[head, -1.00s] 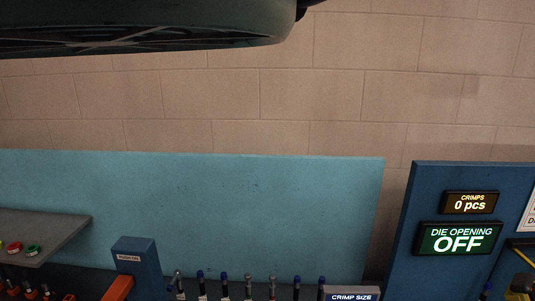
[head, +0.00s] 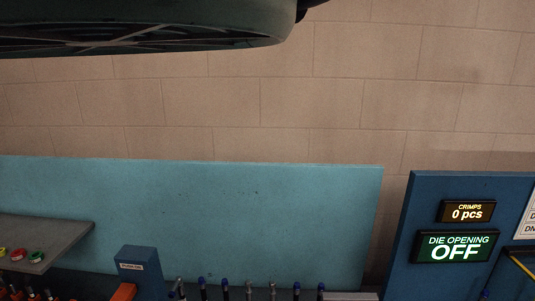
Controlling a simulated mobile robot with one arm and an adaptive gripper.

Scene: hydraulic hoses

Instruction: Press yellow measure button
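No yellow measure button can be made out in the head view. My gripper is not in view. A blue panel (head: 400,255) at the right bears a small display (head: 467,211) reading "CRIMPS 0 pcs". Below it a green-lit display (head: 456,247) reads "DIE OPENING OFF". A yellow strip or rod (head: 522,266) shows at the far right edge, and I cannot tell what it belongs to.
A light blue board (head: 250,215) stands before a block wall (head: 300,100). A grey shelf (head: 50,236) with coloured rings is at the left. Several blue-capped hoses (head: 225,288) and a blue post (head: 140,268) line the bottom edge. A dark round object (head: 150,22) hangs above.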

